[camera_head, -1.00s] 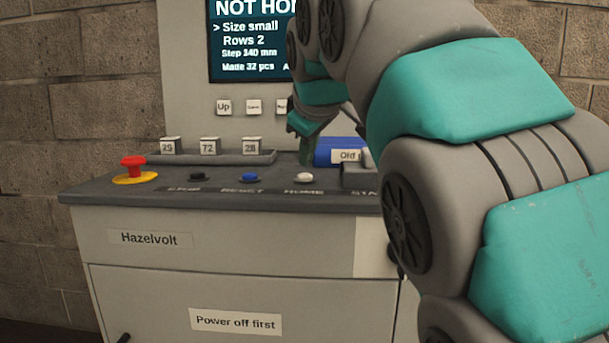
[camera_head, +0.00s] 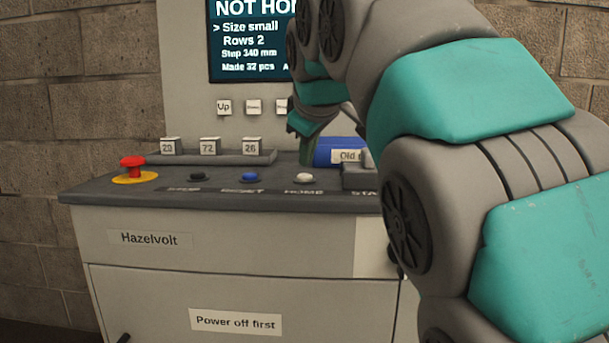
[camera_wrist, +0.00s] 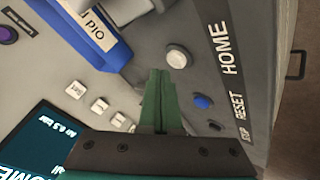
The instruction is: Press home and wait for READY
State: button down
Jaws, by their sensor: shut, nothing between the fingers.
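The white HOME button (camera_head: 304,178) sits on the dark console ledge, above its HOME label. It also shows in the wrist view (camera_wrist: 177,59), with the word HOME beside it. My gripper (camera_head: 306,160) is shut and empty, a little behind and above the HOME button. In the wrist view its green fingertips (camera_wrist: 158,74) are close beside the white button but appear apart from it. The screen (camera_head: 252,40) reads "NOT HO...", with its right part hidden behind my arm; lines below read Size small, Rows 2, Step 340 mm, Made 32 pcs.
A blue RESET button (camera_head: 249,177), a black STOP button (camera_head: 197,177) and a red emergency knob (camera_head: 132,165) stand left of HOME. A blue box labelled "Old" (camera_head: 338,151) lies behind, to the right. Small white buttons (camera_head: 224,107) sit under the screen.

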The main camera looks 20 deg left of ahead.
aim_at(308, 176)
jog(key=shift+f, duration=0.1)
jog(key=shift+f+b, duration=0.3)
jog(key=shift+f+b, duration=0.35)
jog(key=shift+f, duration=0.15)
dwell(0.9)
jog(key=shift+r, duration=0.1)
jog(key=shift+r+p, duration=0.7)
jog(key=shift+r, duration=0.1)
jog(key=shift+r, duration=0.1)
notch_tip(308, 176, up, 5)
jog(key=p, duration=0.4)
dwell(0.7)
